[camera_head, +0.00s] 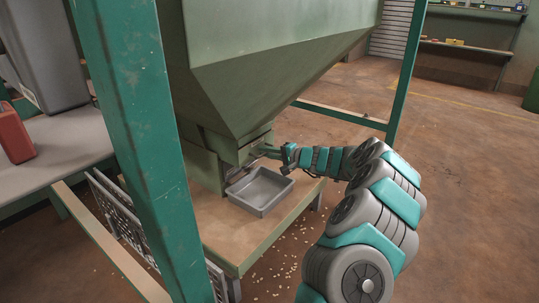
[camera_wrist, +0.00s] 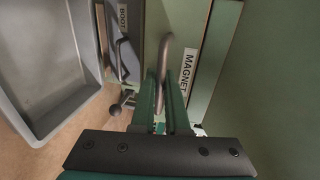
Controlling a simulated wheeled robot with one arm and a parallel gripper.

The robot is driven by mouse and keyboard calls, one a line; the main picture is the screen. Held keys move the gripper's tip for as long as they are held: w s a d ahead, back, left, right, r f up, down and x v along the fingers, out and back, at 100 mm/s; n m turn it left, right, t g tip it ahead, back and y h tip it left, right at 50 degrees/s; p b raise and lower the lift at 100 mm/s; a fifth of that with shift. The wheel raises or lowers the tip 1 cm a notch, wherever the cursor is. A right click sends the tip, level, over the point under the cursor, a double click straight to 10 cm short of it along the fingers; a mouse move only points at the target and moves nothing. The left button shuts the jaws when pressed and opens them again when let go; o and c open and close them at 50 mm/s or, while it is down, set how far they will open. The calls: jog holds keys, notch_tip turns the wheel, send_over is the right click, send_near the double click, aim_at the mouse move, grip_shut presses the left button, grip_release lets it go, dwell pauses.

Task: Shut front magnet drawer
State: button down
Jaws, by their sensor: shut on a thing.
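The magnet drawer front (camera_wrist: 212,62) is a green panel with a white "MAGNET" label (camera_wrist: 187,72) in the wrist view. A curved metal handle (camera_wrist: 165,48) stands out from it. My gripper (camera_wrist: 163,82) is shut on this handle, with its two green fingers close together around the bar. In the head view my gripper (camera_head: 264,152) reaches from the right to the throat of the green hopper (camera_head: 270,75), just above the grey tray. The drawer is too small and hidden there to tell how far out it stands.
A grey tray (camera_head: 246,207) sits on the wooden platform (camera_head: 225,238) below the throat. A "BOOT" label (camera_wrist: 122,16) and another handle (camera_wrist: 119,60) are left of my gripper. A teal post (camera_head: 150,150) stands in front at left. Open floor lies to the right.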

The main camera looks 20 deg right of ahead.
jog(key=c, duration=0.9)
grip_release()
jog(key=shift+w+a, duration=0.1)
jog(key=shift+a, duration=0.05)
jog(key=shift+p+v, duration=0.45)
jog(key=shift+v, duration=3.5)
